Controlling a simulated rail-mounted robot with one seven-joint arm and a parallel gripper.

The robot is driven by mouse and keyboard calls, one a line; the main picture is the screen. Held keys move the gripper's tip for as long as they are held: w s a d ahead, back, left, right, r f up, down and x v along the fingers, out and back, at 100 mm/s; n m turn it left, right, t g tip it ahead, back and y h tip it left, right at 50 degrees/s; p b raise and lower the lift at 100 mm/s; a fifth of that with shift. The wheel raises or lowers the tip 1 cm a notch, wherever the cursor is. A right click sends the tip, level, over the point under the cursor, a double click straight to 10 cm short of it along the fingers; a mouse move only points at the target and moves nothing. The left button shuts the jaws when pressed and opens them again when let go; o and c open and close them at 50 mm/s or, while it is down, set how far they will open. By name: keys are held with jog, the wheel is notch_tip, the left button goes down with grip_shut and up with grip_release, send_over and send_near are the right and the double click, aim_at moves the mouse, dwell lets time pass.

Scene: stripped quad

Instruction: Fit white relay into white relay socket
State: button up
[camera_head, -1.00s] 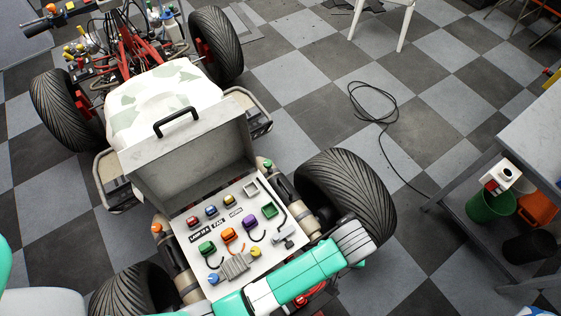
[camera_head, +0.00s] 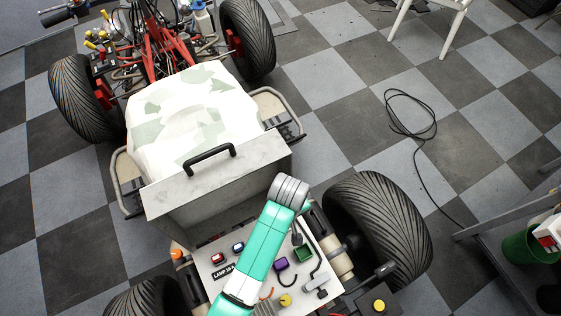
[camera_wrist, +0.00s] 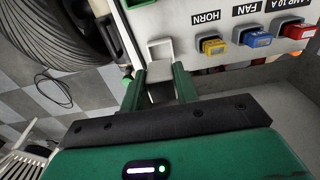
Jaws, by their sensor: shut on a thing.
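In the wrist view my gripper (camera_wrist: 158,88) has its two green fingers shut on a pale block, the white relay (camera_wrist: 160,91). The white relay socket (camera_wrist: 160,45) shows as a pale square frame just beyond the fingertips, beside the HORN label. The relay's far end lies close to the frame; I cannot tell whether they touch or whether any of the relay is inside. In the head view my arm covers the socket and most of the gripper.
Yellow (camera_wrist: 213,46), blue (camera_wrist: 255,38) and red (camera_wrist: 296,29) relays sit in a row beside the socket. The raised box lid (camera_head: 215,190) stands behind the panel. Green (camera_head: 303,254) and purple (camera_head: 280,264) parts and a grey latch (camera_head: 316,288) lie nearby. A tyre (camera_head: 378,225) is at right.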

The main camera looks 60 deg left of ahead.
notch_tip(320, 180, down, 7)
jog(key=shift+f+b, duration=0.1)
jog(key=shift+b, duration=0.7)
jog(key=o, duration=1)
jog(key=shift+c, duration=0.2)
jog(key=shift+r, duration=0.2)
notch_tip(320, 180, up, 12)
jog(key=p, duration=0.3)
